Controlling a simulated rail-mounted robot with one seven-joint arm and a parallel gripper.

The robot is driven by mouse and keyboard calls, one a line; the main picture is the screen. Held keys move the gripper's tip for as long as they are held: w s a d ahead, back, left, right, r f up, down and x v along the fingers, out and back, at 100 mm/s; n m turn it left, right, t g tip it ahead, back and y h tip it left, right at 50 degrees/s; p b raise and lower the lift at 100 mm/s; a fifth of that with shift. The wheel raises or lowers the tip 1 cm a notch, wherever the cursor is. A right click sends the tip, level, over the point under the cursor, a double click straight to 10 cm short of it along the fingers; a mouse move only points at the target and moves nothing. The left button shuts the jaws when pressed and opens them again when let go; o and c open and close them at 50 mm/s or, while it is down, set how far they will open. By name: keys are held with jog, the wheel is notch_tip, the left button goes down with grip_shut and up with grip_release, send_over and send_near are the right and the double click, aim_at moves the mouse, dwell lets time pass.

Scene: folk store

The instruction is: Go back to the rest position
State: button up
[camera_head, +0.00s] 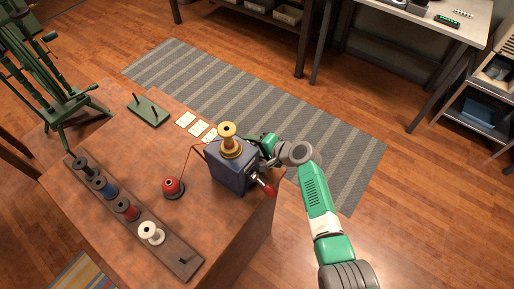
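My arm reaches in from the lower right of the head view, and its green and white links end at the right side of a blue box-shaped winder (232,172). My gripper (264,150) is at the winder's far right edge. Its fingers are small and partly hidden by the winder, so I cannot tell whether they are open, shut or touching it. A gold spool (229,141) stands upright on top of the winder. A crank with a red handle (266,187) sticks out from its right front side. No rest position is marked in view.
The winder stands on a brown workbench (215,235). A red spool (173,187), a rack (165,250) holding several spools, a green pegged stand (148,110) and pale cards (198,128) are also there. A green frame (55,100) stands left. Striped rug (350,165) and floor are clear.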

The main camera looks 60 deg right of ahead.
jog(key=c, duration=1)
